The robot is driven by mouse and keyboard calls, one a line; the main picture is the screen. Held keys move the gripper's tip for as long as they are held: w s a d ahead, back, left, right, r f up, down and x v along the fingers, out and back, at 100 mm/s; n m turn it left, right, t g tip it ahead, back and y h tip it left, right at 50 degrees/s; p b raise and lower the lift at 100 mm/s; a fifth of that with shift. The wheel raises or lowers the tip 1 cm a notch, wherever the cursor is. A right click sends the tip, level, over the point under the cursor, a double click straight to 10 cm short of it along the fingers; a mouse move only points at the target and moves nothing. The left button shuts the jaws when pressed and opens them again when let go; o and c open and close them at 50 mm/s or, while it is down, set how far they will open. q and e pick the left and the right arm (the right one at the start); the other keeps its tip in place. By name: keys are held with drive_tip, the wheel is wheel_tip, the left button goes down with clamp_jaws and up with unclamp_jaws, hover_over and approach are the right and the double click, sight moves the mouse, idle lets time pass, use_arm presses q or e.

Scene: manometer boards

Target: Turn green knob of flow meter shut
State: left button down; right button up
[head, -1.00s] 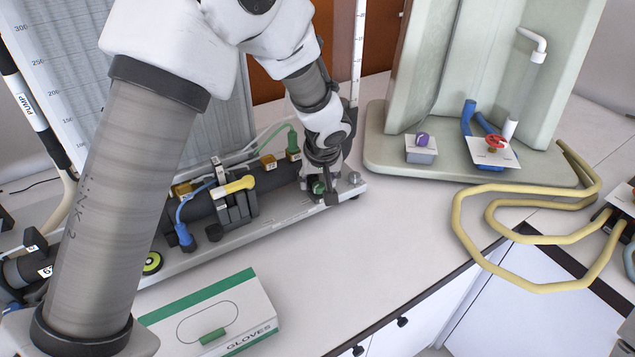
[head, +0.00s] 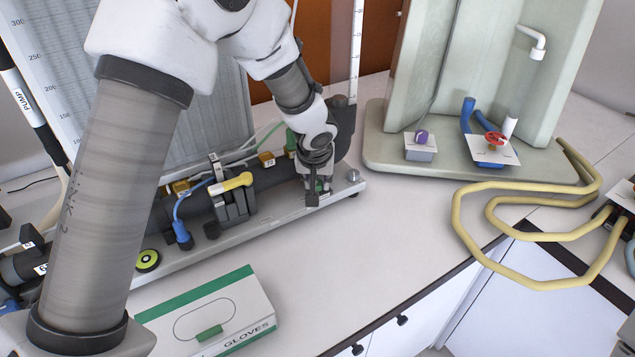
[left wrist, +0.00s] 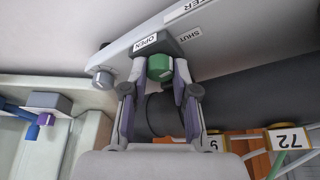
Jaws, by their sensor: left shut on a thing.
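The green knob (left wrist: 160,67) sits between the two fingers of my left gripper (left wrist: 159,75) in the left wrist view, beside labels reading OPEN (left wrist: 145,42) and SHUT (left wrist: 190,36). The fingers are shut on it from both sides. In the head view my left gripper (head: 318,192) points down at the right end of the flow meter's grey base rail (head: 270,218); the knob is mostly hidden there by the fingers. My right gripper is not in view.
A grey knob (head: 352,176) stands at the rail's right end. A yellow-handled valve (head: 237,182) is to the left. A glove box (head: 210,315) lies in front. A pale green board stand (head: 375,155) with a purple knob (head: 422,137) and red wheel (head: 495,139) is to the right, near yellow hose (head: 470,258).

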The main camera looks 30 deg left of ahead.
use_arm(q)
drive_tip(key=shift+m+h+p, duration=0.3)
drive_tip(key=shift+m+h, duration=0.1)
drive_tip(key=shift+m, duration=0.6)
drive_tip(key=c, duration=0.9)
unclamp_jaws()
drive_tip(key=shift+r, duration=0.2)
drive_tip(key=v, duration=0.7)
drive_tip(key=shift+s+r, duration=0.2)
drive_tip(key=shift+s, duration=0.05)
